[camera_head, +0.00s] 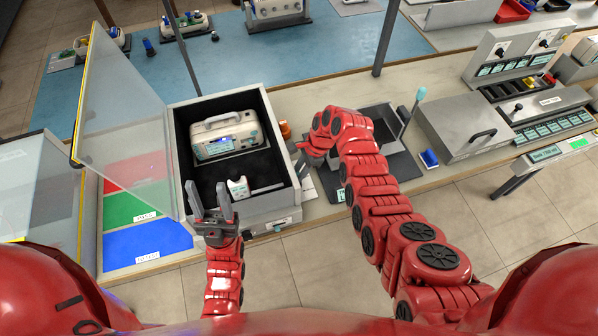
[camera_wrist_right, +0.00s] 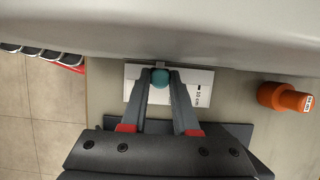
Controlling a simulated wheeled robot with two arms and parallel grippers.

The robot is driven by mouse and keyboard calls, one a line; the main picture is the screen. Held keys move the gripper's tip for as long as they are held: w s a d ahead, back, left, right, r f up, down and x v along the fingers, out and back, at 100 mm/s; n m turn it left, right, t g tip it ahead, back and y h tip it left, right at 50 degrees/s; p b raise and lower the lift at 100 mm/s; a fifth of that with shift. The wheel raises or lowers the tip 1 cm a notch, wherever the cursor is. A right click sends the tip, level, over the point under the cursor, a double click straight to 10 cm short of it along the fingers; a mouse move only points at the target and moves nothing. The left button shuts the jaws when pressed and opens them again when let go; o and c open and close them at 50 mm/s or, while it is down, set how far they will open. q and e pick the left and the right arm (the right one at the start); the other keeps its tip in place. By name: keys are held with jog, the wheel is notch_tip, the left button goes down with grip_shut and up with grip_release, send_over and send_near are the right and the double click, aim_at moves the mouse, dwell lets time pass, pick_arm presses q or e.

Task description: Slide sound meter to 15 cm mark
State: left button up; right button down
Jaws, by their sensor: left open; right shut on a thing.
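The sound meter appears to be the small white device (camera_head: 238,187) inside the open grey test chamber (camera_head: 288,207). A thin rod (camera_head: 268,188) runs from it towards the chamber's right wall. My right gripper (camera_head: 299,160) is outside that wall. In the right wrist view its fingers are shut on a teal knob (camera_wrist_right: 160,77) close to the wall. My left gripper (camera_head: 206,189) is open and empty at the chamber's front left, near the meter.
A white monitor with a handle (camera_head: 225,138) stands at the back of the chamber. The clear lid (camera_head: 122,110) is raised on the left. An orange cylinder (camera_wrist_right: 286,98) stands beside the right wall. Red, green and blue zones (camera_head: 147,243) lie left.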

jog(key=shift+w, duration=0.1)
dwell(0.6)
jog(key=shift+w+a+f+b, duration=0.15)
jog(key=shift+w+a+b, duration=0.15)
jog(key=shift+w+b, duration=0.6)
jog(key=shift+w+a+b, duration=0.1)
jog(key=shift+w+b, duration=0.2)
jog(key=shift+b, duration=0.25)
jog(key=shift+r, duration=0.2)
jog(key=c, duration=0.7)
grip_release()
jog(key=shift+s, duration=0.1)
jog(key=shift+r, duration=0.1)
